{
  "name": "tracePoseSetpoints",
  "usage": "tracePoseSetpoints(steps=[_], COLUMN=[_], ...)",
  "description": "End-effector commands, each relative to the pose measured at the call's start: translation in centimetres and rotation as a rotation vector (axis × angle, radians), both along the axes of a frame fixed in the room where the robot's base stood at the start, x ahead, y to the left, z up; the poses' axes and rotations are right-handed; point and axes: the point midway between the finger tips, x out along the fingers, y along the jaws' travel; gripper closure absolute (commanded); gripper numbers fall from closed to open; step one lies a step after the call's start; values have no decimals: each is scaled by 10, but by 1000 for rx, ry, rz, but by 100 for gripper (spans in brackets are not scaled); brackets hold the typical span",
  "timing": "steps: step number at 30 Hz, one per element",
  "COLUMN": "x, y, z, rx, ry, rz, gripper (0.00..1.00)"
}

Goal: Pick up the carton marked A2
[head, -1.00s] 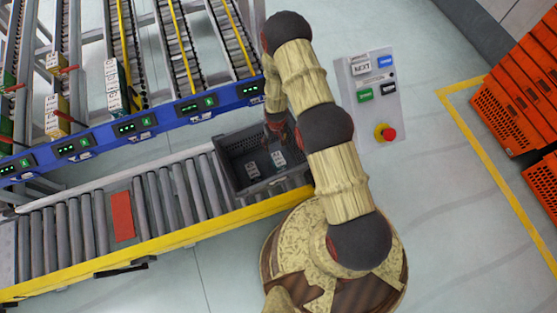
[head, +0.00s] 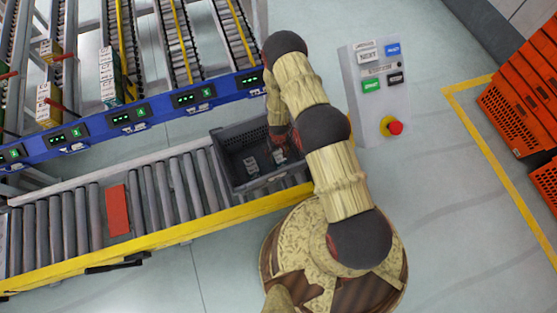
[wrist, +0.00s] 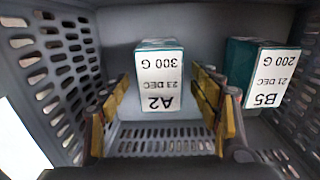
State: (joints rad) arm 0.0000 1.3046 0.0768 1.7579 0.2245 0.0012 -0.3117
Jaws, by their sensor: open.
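The carton marked A2 (wrist: 159,82) stands in the grey tote (wrist: 225,22), a white label on its face and teal on its top and side. My gripper (wrist: 160,104) is open, with one finger on each side of the A2 carton in the picture; I see gaps on both sides. A carton marked B5 (wrist: 262,72) stands to the right, outside the right finger. In the head view my gripper (head: 279,140) reaches down into the tote (head: 226,172). Two small labels show inside it there, too small to read.
The tote's perforated walls (wrist: 62,68) stand close around. The tote sits at the right end of a roller conveyor (head: 180,190) with a red plate (head: 118,210) on it. A button panel (head: 381,95) stands right of my arm; flow racks (head: 130,118) are behind.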

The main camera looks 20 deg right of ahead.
Motion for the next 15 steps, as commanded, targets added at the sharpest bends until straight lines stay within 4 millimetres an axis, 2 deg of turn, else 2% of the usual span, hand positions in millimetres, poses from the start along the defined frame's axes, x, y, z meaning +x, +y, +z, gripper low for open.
tracePoseSetpoints(steps=[1, 3, 12, 15], x=[-1, 0, 0, 0], y=[0, 0, 0, 0], z=[-9, -13, -13, -13], rx=[0, 0, 0, 0], ry=[1, 1, 0, 1], rz=[0, 0, 0, 0], gripper=[37, 37, 37, 43])
